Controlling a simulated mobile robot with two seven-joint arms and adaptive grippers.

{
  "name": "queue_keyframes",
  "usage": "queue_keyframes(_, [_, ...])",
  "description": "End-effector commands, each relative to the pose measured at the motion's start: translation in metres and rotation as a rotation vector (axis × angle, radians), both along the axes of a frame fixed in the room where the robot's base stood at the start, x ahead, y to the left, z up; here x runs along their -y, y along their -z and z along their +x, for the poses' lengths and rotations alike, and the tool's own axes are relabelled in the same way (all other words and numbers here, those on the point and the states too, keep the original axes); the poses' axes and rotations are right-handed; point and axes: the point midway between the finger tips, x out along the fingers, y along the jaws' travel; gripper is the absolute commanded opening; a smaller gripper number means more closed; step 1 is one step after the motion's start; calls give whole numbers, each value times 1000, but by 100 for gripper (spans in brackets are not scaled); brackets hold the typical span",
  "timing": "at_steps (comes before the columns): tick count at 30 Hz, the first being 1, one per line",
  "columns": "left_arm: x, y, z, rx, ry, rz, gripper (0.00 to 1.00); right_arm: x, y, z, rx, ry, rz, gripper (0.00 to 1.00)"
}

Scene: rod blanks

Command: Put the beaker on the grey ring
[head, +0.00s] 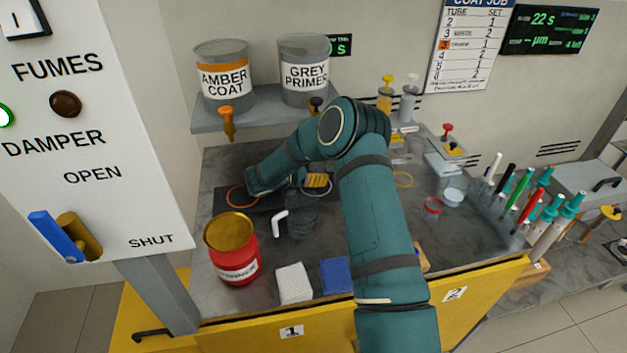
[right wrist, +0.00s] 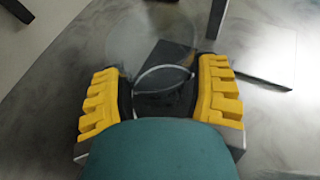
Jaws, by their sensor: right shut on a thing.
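My right gripper (head: 316,181) reaches over the dark mat, its yellow fingers shut on a clear glass vessel, which I take to be the beaker (head: 302,217). In the right wrist view the fingers (right wrist: 162,92) stand on both sides of its round glass rim (right wrist: 163,69). The beaker looks upright; whether its base touches the bench I cannot tell. An orange ring (head: 230,198) lies on the dark mat to the left. A grey ring I cannot make out clearly; my arm and gripper cover part of the mat. My left gripper is not in view.
A red tin (head: 236,266) stands at front left, near a white block (head: 293,284) and a blue block (head: 336,276). A white bent rod (head: 279,223) is close beside the beaker. A small glass cup (head: 453,195) and a crowded rack are on the right.

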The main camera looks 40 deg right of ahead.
Motion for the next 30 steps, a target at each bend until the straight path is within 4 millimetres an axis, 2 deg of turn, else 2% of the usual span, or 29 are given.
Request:
queue_keyframes(1, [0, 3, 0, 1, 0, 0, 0, 0, 11, -1, -4, 1, 2, 34])
queue_keyframes(5, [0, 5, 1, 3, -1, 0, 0, 0, 25, 0, -3, 0, 1, 34])
queue_keyframes(16, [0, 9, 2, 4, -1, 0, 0, 0, 28, 0, -2, -1, 1, 34])
queue_keyframes(17, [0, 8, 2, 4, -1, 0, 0, 0, 27, 0, -2, -1, 1, 76])
queue_keyframes(30, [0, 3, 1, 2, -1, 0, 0, -4, 22, 0, -1, -3, 1, 76])
